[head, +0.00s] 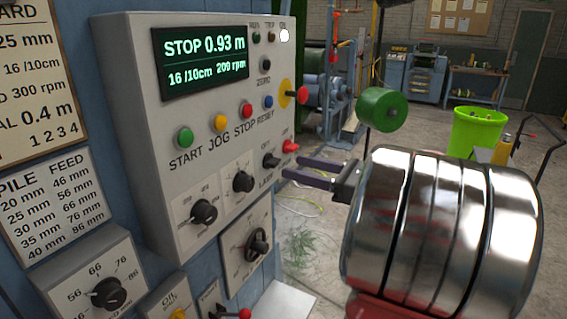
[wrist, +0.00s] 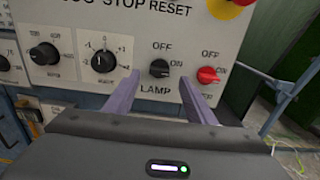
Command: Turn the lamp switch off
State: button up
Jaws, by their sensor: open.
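The lamp switch is a small black rotary knob (wrist: 160,68) on the white control panel, above the word LAMP, with OFF printed above it and ON to its right. Which mark it points at is too small to tell surely. It also shows in the head view (head: 271,160), low on the panel's right side. My gripper (wrist: 160,84) is open, its two purple fingers on either side of the knob in the wrist view. In the head view my gripper (head: 293,168) stands near the panel face at the knob's right; contact cannot be told.
A red switch (wrist: 208,75) sits close right of the lamp switch, beside my right finger. A black dial (wrist: 104,61) is to its left. Above are coloured push buttons (head: 220,122) and a red knob on a yellow disc (head: 286,93).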

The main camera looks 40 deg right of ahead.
aim_at(279, 162)
jog(key=shift+x, duration=2.85)
jog(key=c, duration=1)
jog(key=shift+d, duration=0.2)
jog(key=shift+c, duration=0.2)
